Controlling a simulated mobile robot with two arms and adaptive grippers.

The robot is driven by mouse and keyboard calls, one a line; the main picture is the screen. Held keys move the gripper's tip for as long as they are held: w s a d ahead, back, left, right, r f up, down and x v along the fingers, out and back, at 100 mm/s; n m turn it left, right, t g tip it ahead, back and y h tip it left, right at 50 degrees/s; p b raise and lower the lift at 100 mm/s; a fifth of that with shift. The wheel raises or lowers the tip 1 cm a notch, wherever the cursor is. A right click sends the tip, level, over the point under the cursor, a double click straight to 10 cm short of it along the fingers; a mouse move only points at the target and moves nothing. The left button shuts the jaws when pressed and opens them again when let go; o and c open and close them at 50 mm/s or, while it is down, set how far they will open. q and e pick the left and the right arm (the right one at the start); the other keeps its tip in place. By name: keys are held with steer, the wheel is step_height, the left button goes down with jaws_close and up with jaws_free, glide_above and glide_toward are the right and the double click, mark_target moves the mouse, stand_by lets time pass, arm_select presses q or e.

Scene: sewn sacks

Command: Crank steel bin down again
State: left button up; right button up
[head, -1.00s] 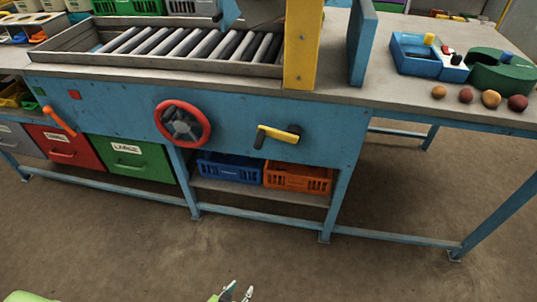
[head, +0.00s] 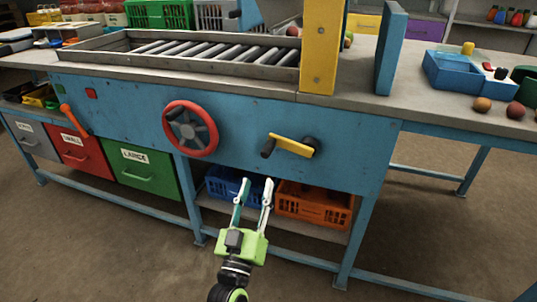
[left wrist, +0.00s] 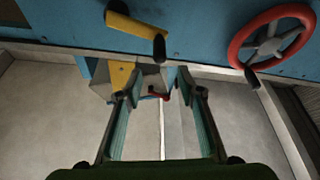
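A yellow crank arm (head: 291,145) with a black grip (head: 268,148) is mounted on the bench's blue front panel, right of a red-rimmed handwheel (head: 166,124). My left gripper (head: 254,188) is open and empty, below and in front of the crank, fingers pointing up at the panel. In the left wrist view my open gripper (left wrist: 158,90) has the crank (left wrist: 132,27) above it and its dark grip (left wrist: 159,48) near the middle. The handwheel (left wrist: 237,48) is at the right there. I cannot pick out a steel bin for certain. My right gripper is not in view.
A blue crate (head: 222,187) and an orange crate (head: 312,206) sit on the lower shelf. Grey, red and green drawers (head: 138,176) are at the left. An orange lever (head: 73,118) sticks out from the panel. The floor in front is clear.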

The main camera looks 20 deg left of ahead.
mark_target(267, 151)
arm_select(q)
steer(key=b+x, duration=0.1)
steer(key=x, duration=1)
steer(key=shift+w+r, duration=0.1)
steer(key=shift+w, duration=0.4)
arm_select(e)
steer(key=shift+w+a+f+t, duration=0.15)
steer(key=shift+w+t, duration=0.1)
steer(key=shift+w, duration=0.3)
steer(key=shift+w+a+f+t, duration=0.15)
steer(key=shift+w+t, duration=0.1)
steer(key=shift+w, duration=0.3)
arm_select(q)
jaws_close()
